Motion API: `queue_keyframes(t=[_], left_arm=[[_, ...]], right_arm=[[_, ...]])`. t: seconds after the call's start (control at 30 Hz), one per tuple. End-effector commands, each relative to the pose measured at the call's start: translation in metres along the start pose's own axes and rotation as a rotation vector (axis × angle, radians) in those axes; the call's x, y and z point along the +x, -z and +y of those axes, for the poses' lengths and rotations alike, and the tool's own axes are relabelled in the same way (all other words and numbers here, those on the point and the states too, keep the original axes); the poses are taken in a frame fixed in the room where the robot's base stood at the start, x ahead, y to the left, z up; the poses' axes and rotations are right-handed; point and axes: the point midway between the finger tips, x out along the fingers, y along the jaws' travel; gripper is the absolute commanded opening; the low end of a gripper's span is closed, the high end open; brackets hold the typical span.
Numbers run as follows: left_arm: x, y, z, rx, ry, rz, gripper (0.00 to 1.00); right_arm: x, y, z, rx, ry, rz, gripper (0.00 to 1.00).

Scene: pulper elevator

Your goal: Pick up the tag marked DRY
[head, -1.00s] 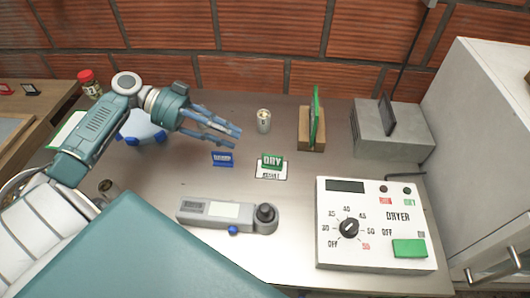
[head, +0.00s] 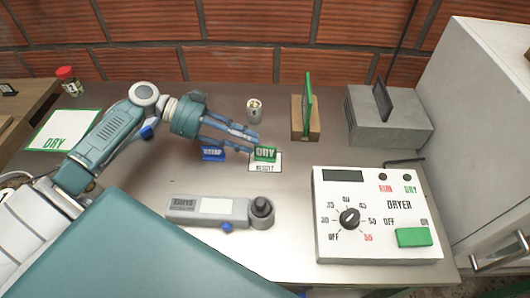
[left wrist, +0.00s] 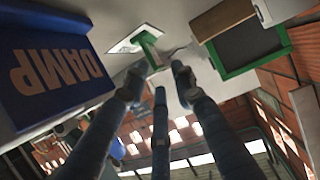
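The green DRY tag (head: 265,153) stands on a small white card (head: 264,166) on the metal table. In the left wrist view the green tag (left wrist: 149,40) shows just beyond the fingertips. My left gripper (head: 254,139) is open, its fingers apart, with the tips just behind and beside the DRY tag. I see no grip on the tag. The blue DAMP tag (head: 212,154) stands just left of it, below the fingers, and looms large in the left wrist view (left wrist: 50,65). My right gripper is not in view.
A dryer control box (head: 375,215) stands at the front right. A grey handheld meter (head: 217,209) lies in front. A small can (head: 254,110) and a green-framed board on a wooden block (head: 305,130) are behind. A white sheet marked DRY (head: 62,131) lies left.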

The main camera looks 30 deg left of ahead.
Motion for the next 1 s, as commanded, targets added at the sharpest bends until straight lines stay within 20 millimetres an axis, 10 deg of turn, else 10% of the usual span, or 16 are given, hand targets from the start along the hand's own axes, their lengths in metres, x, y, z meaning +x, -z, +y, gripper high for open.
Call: queue_keyframes(t=[0.47,0.6,1.0], left_arm=[[0.03,0.001,0.0,-0.001,0.0,0.0,0.27],[0.03,0.001,0.0,-0.001,0.0,0.0,0.01],[0.029,0.001,0.0,-0.001,0.0,0.0,0.0]], right_arm=[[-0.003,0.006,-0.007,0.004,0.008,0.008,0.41],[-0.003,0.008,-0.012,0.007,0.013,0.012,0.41],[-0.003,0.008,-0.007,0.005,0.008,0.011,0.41]])
